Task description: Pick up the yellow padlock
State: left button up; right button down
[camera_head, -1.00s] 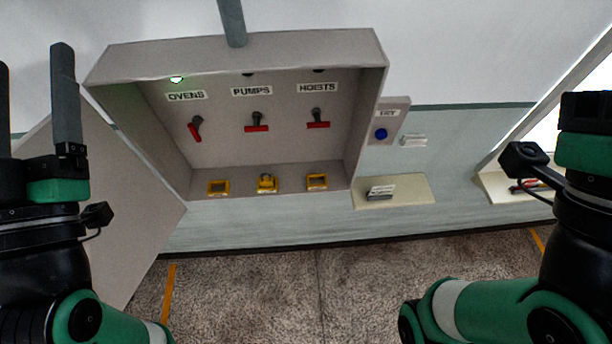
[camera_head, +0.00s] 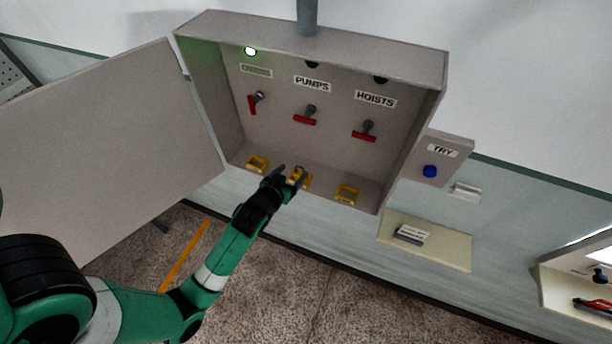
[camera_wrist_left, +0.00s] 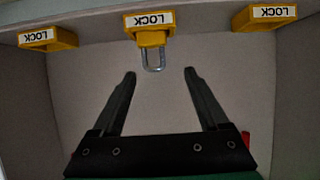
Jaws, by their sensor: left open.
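The yellow padlock (camera_head: 299,176) sits in the middle yellow holder on the bottom ledge of the grey switch cabinet, below the PUMPS switch. In the left wrist view the padlock (camera_wrist_left: 152,40) shows its grey shackle pointing towards my fingers, under a LOCK label. My left gripper (camera_head: 287,178) is at the holder row, right beside the padlock. In the left wrist view my left gripper (camera_wrist_left: 160,74) is open and empty, with the shackle's end between and just beyond the fingertips. My right gripper is out of view.
Empty yellow holders stand at left (camera_head: 257,163) and right (camera_head: 347,194) of the padlock. Red-handled switches, such as the PUMPS switch (camera_head: 305,117), are on the back panel. The open cabinet door (camera_head: 100,150) is at left. A TRY box (camera_head: 441,158) is at right.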

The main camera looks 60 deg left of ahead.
aim_at(301, 168)
pick_arm(q)
jog(key=x, duration=0.8)
jog(key=shift+w+d+f, duration=0.15)
jog(key=shift+w+d, duration=0.05)
jog(key=shift+w, duration=0.15)
jog(key=shift+c, duration=0.3)
grip_shut()
